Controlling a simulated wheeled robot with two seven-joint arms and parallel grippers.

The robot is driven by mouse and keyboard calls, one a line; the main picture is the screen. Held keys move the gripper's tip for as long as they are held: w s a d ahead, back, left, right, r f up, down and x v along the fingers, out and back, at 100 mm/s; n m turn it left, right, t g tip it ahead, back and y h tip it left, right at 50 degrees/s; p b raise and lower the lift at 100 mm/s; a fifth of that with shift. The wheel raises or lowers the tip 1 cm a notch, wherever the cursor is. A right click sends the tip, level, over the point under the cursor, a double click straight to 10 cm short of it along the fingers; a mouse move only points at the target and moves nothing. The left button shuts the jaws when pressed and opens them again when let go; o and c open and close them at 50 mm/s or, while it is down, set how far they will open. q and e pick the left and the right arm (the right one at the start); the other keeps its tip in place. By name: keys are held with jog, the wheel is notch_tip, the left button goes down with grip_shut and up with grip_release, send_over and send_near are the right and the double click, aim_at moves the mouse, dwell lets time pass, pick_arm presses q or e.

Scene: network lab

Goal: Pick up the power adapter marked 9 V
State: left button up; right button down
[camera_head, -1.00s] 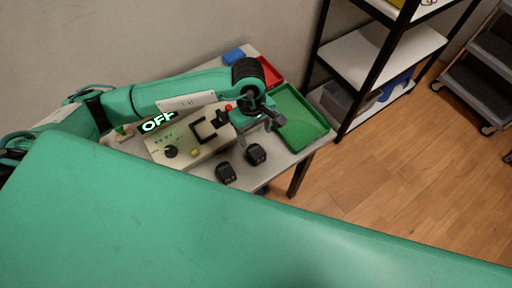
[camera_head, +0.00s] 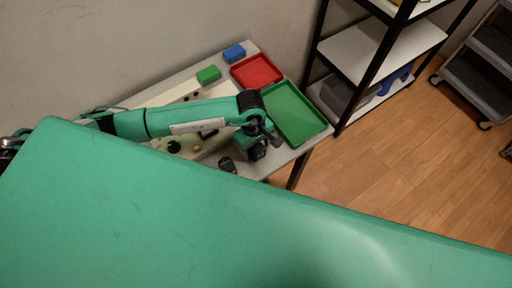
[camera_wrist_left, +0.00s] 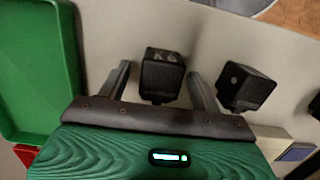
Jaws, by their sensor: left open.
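A black power adapter (camera_wrist_left: 162,76) stands on the table in the left wrist view, between the fingers of my left gripper (camera_wrist_left: 160,71). Pale marks on its top appear upside down; they look like 9 V but are not sharp. My left gripper is open, a finger on each side, with gaps to the adapter. A second black adapter (camera_wrist_left: 246,88) with a pale dot stands just right of the right finger. In the head view the left gripper (camera_head: 262,148) hides most of the first adapter, and the second adapter (camera_head: 227,164) shows to its left. My right gripper is not in view.
A green tray (camera_head: 294,114) lies beside the gripper, with a red tray (camera_head: 256,71) behind it. Green (camera_head: 208,75) and blue (camera_head: 234,53) blocks lie at the back. My arm covers much of the pale panel (camera_head: 186,149). A dark object (camera_wrist_left: 315,106) is cut off at the wrist view's edge.

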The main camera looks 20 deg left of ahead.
pick_arm(q)
jog(key=c, duration=1.2)
jog(key=shift+r, duration=0.1)
jog(key=shift+c, duration=0.2)
